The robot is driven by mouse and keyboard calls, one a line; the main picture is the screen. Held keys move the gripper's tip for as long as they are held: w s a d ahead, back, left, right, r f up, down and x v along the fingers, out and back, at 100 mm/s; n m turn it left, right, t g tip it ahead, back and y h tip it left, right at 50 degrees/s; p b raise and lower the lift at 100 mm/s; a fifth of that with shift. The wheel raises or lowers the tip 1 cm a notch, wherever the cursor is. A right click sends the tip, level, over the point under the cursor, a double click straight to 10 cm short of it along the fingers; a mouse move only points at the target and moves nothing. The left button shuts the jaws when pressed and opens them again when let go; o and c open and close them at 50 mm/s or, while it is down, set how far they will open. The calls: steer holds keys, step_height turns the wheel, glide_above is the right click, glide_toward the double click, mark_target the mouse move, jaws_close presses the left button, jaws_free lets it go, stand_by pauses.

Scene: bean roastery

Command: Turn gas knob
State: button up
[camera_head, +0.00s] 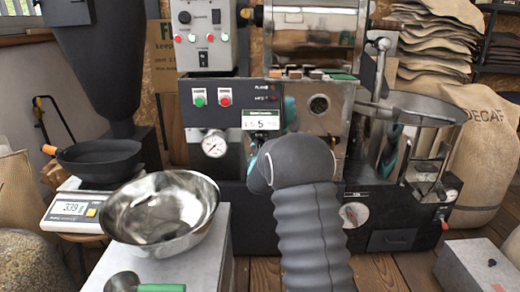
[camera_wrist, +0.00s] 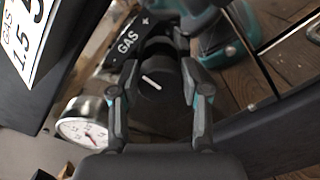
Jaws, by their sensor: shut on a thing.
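The gas knob (camera_wrist: 156,84) is round and black with a white pointer line, which slants from upper left to lower right in the wrist view. A black plate (camera_wrist: 128,45) beside it reads GAS. My gripper (camera_wrist: 158,76) has one finger on each side of the knob and is shut on it. In the head view my grey arm covers the knob and most of the gripper, low on the roaster's front panel (camera_head: 232,104).
A pressure gauge (camera_head: 214,144) sits left of my arm; it also shows in the wrist view (camera_wrist: 72,131). A display card (camera_head: 262,119) hangs above. A steel bowl (camera_head: 135,222) stands front left, near a scale (camera_head: 68,223) with a black pan (camera_head: 100,160). The cooling drum (camera_head: 440,106) is right.

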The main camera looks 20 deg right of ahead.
stand_by(0.3)
steer(key=o, duration=1.1)
steer(key=shift+o, duration=0.2)
steer(key=v, duration=1.2)
